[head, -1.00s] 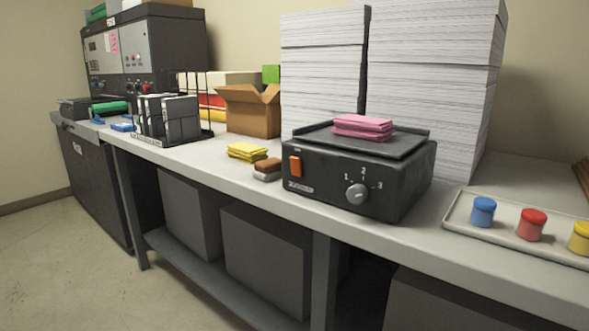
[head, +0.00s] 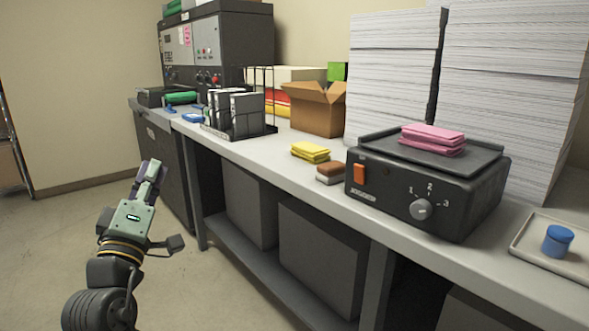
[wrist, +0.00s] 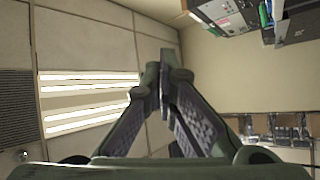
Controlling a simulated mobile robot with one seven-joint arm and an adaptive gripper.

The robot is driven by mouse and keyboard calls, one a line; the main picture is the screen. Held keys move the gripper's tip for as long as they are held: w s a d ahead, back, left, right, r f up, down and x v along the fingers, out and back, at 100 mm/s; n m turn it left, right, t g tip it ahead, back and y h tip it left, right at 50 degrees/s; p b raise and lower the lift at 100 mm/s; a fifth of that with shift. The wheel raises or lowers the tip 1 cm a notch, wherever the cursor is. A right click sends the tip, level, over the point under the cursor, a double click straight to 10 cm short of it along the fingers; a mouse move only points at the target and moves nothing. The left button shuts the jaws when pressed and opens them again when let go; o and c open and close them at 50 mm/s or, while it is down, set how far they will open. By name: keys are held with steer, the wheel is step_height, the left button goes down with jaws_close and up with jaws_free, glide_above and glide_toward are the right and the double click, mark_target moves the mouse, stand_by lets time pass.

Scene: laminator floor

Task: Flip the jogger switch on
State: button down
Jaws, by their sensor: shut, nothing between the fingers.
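The jogger (head: 425,185) is a black box on the bench at the right of the head view. Its orange rocker switch (head: 359,174) is on the left of its front face, and a grey dial (head: 421,209) marked 1, 2, 3 is to the right. Pink pads (head: 432,139) lie on its top tray. I cannot tell the switch's position. My gripper (head: 155,169) is over the floor at the left, in front of the bench and well apart from the jogger. In the wrist view its fingers (wrist: 163,88) meet at the tips, with nothing between them.
Yellow pads (head: 310,152) and a brown-topped block (head: 330,172) lie left of the jogger. Tall paper stacks (head: 395,80) stand behind it. Floor before the bench is clear.

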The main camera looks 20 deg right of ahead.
mark_target(359, 172)
steer(key=s+d+f+m+g+h, duration=0.1)
steer(key=d+g+h, duration=0.3)
steer(key=d, duration=0.5)
steer(key=s+d+f+m+g+h+p, duration=0.1)
steer(key=d+f+g+h, duration=0.2)
steer(key=d+g, duration=0.3)
steer(key=s+d+f+m+g+h, duration=0.2)
steer(key=d+f+g+h, duration=0.2)
steer(key=d, duration=0.8)
steer(key=shift+f+g+h, duration=0.2)
steer(key=shift+g+h, duration=0.1)
steer(key=shift+g, duration=0.3)
steer(key=shift+w+p, duration=0.1)
steer(key=shift+p, duration=0.2)
steer(key=p+x, duration=0.3)
steer(key=x, duration=0.9)
steer(key=shift+w+d+r, duration=0.15)
steer(key=shift+w+d, duration=0.05)
steer(key=shift+d, duration=0.05)
steer(key=shift+w+d+p, duration=0.25)
steer(key=shift+d+p, duration=0.05)
steer(key=shift+d, duration=0.3)
steer(key=shift+r, duration=0.1)
